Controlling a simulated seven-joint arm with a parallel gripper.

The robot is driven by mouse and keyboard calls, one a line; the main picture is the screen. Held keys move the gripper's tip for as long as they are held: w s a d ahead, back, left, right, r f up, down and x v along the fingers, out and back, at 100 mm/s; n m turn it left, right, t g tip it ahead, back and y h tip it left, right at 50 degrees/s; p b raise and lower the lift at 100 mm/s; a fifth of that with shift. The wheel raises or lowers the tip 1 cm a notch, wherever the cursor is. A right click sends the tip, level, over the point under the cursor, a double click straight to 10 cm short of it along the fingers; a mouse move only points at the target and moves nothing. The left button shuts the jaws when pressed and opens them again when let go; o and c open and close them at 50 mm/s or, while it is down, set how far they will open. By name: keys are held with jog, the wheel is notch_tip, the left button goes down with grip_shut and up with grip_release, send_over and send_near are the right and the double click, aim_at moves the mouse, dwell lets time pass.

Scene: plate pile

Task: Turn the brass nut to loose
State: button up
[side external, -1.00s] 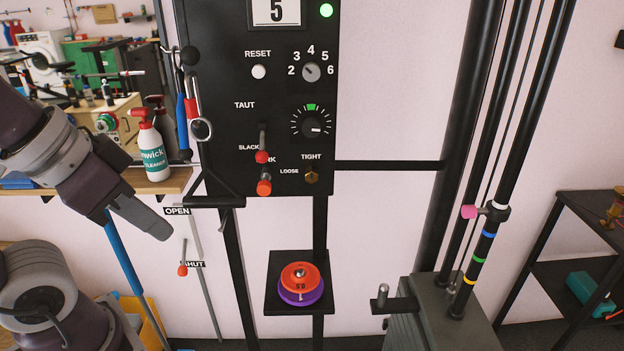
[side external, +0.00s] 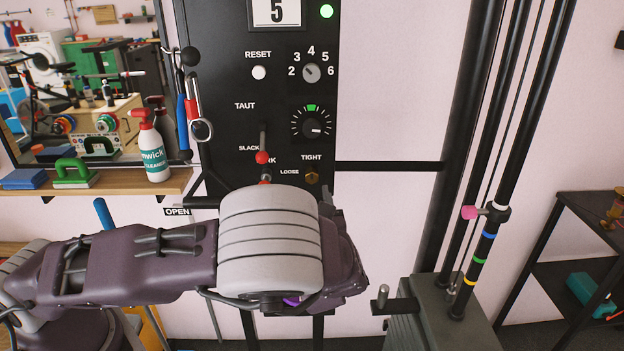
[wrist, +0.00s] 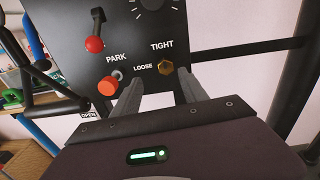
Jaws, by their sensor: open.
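The brass nut (side external: 312,177) is at the lower right of the black panel, below the word TIGHT and right of the word LOOSE. In the wrist view the nut (wrist: 166,67) looks hexagonal and shows between the tips of my two grey fingers, closer to the right one. My gripper (wrist: 160,79) is open and empty, pointing at the panel. I cannot tell the gap between fingertips and nut. In the side external view my own arm hides most of the gripper.
A red-knobbed lever (wrist: 95,44) and an orange-red knob (wrist: 108,86) by PARK stick out left of the nut. A black horizontal bar (side external: 388,165) runs right from the panel. A shelf (side external: 120,184) holds a spray bottle (side external: 152,150) at left.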

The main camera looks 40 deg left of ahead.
aim_at(312, 178)
jog(key=shift+m+t, duration=0.3)
jog(key=shift+m, duration=0.1)
jog(key=x, duration=0.7)
jog(key=shift+w+d+f, duration=0.1)
jog(key=shift+w+d, duration=0.2)
jog(key=shift+w, duration=0.05)
grip_shut()
